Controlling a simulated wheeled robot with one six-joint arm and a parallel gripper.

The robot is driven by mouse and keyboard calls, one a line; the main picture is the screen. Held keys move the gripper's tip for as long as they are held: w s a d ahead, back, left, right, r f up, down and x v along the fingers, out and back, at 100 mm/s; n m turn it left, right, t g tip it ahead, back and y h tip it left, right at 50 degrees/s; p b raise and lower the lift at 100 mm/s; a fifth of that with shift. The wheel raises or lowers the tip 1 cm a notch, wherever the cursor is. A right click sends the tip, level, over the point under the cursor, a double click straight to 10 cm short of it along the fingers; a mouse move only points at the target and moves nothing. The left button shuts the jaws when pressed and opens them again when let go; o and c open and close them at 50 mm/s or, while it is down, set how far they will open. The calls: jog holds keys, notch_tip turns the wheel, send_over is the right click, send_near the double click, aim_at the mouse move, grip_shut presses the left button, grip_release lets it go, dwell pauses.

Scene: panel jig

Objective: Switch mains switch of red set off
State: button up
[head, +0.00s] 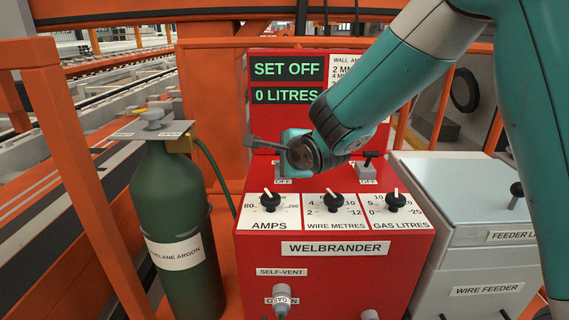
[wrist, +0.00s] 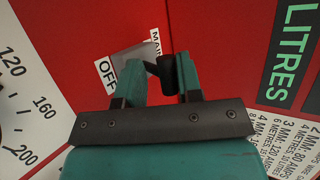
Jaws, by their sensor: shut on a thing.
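The red set (head: 335,268), marked WELBRANDER, stands in the middle of the head view. Its green-lettered display (head: 287,69) reads SET OFF, with 0 LITRES below. My gripper (head: 289,150) is at the left switch on the panel and hides most of it in the head view. In the wrist view my gripper (wrist: 158,80) is shut on the black lever of the mains switch (wrist: 166,70), between its two teal fingers. The switch's grey plate (wrist: 135,57) carries an OFF label and a partly hidden label starting MAI.
A second switch (head: 368,162) with an OFF label is just right of my gripper. Three black knobs (head: 332,202) sit below on the sloped panel. A green gas cylinder (head: 172,215) stands left, and a grey wire feeder (head: 480,230) stands right.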

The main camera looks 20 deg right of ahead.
jog(key=shift+w+r, duration=0.15)
jog(key=shift+r, duration=0.1)
jog(key=o, duration=0.8)
jog(key=shift+f, duration=0.1)
jog(key=shift+c, duration=0.2)
jog(key=shift+f, duration=0.2)
